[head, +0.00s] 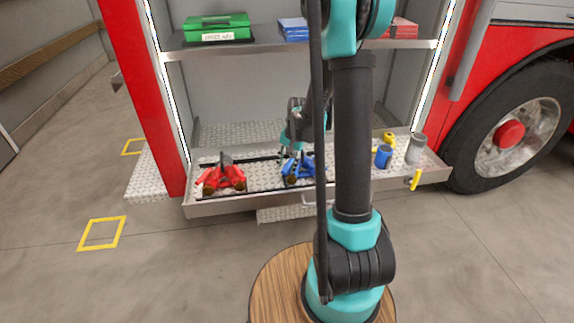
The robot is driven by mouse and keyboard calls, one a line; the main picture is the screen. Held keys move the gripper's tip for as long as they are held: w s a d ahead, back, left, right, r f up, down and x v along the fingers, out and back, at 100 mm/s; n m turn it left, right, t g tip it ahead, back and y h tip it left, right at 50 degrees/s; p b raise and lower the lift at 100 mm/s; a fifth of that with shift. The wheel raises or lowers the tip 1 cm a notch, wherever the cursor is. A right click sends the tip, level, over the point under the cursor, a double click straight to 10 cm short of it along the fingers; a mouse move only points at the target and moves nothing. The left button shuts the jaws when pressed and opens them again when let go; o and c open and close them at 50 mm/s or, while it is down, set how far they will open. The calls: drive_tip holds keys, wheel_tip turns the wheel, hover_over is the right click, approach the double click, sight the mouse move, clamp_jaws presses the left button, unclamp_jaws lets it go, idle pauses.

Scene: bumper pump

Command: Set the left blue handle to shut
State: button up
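A blue-handled fitting (300,170) sits on the pull-out metal tray (250,197) of the open truck compartment, near the middle. Its left blue handle (289,167) shows just below my gripper; at this size I cannot tell whether it is open or shut. My gripper (292,150) points down above the blue handles, at or just above the left one. I cannot tell whether they touch, or whether the fingers are apart. My own arm hides part of the tray to the right of the blue fitting.
A red-handled fitting (223,177) is left on the tray. To the right stand a blue cylinder (383,156), a grey cylinder (416,148), a small yellow part (388,139) and a yellow handle (415,180). A shelf (262,46) with a green case (217,27) is above.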

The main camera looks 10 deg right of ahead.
clamp_jaws()
drive_tip(key=shift+a, duration=0.1)
idle(0.5)
drive_tip(key=shift+w+a+m+t+h, duration=0.15)
drive_tip(key=shift+w+a+m+h, duration=0.4)
drive_tip(key=shift+m, duration=1.3)
drive_tip(key=shift+w+a+m+t+h, duration=0.1)
drive_tip(key=shift+w+a+m+t, duration=0.15)
drive_tip(key=shift+w+m, duration=1.05)
drive_tip(key=shift+w+a+m+t+h, duration=0.1)
drive_tip(key=shift+w+a+m+h, duration=0.25)
drive_tip(key=shift+m, duration=2)
drive_tip(key=shift+s, duration=0.15)
